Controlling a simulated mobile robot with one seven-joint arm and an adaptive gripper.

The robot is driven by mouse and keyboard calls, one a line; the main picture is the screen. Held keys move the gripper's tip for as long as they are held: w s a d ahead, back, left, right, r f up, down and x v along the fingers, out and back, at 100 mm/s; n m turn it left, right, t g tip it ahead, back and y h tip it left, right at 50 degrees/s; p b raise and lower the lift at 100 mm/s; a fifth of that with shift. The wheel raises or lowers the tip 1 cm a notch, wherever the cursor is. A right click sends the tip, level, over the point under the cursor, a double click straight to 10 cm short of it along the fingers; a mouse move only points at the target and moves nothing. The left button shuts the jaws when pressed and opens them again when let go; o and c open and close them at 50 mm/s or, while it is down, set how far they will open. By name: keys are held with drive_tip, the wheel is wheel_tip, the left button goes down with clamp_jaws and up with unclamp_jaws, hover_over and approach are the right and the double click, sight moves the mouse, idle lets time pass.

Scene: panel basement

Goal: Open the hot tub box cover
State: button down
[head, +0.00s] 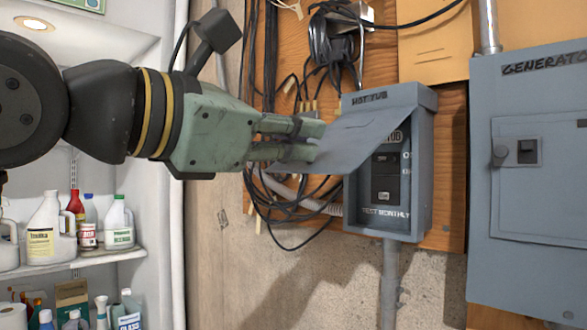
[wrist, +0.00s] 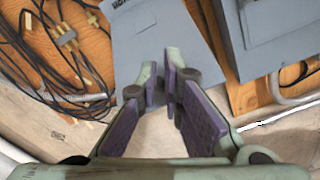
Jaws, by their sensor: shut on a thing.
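The grey hot tub box (head: 420,170), lettered "HOT TUB" along its top, is mounted on the wooden panel in the head view. Its cover (head: 365,132) is hinged at the top and swung partly up and outward. Dark switches (head: 385,178) show beneath it. My gripper (head: 316,141) comes from the left and is shut on the cover's lower left edge. In the wrist view the fingertips of my gripper (wrist: 168,75) meet at the near edge of the cover (wrist: 155,35). The exact contact between the pads is partly hidden.
A grey generator panel (head: 530,150) stands close on the right. Loose black cables (head: 270,215) hang left of and below the box. A conduit (head: 390,285) runs down from it. Shelves with bottles (head: 75,262) are at the left. Bare wall lies below the box.

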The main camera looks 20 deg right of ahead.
drive_tip(key=c, duration=2.3)
unclamp_jaws()
drive_tip(key=shift+w+d+r+t, duration=0.15)
drive_tip(key=shift+w+r, duration=0.1)
drive_tip(key=shift+r, duration=0.25)
drive_tip(key=shift+w+r+t, duration=0.15)
drive_tip(key=shift+w+r, duration=0.05)
drive_tip(key=shift+r, duration=0.25)
drive_tip(key=shift+o, duration=0.6)
drive_tip(key=shift+w+d+f, duration=0.2)
drive_tip(key=shift+d+f, duration=0.05)
drive_tip(key=shift+d, duration=0.25)
drive_tip(key=shift+o, duration=0.7)
drive_tip(key=shift+w+d+f, duration=0.15)
drive_tip(key=shift+w+f, duration=0.05)
drive_tip(key=shift+w, duration=0.05)
drive_tip(key=o, duration=0.4)
drive_tip(key=shift+f+b, duration=0.15)
drive_tip(key=shift+b, duration=0.15)
drive_tip(key=shift+a, duration=0.25)
drive_tip(key=v, duration=1.2)
drive_tip(key=shift+c, duration=0.2)
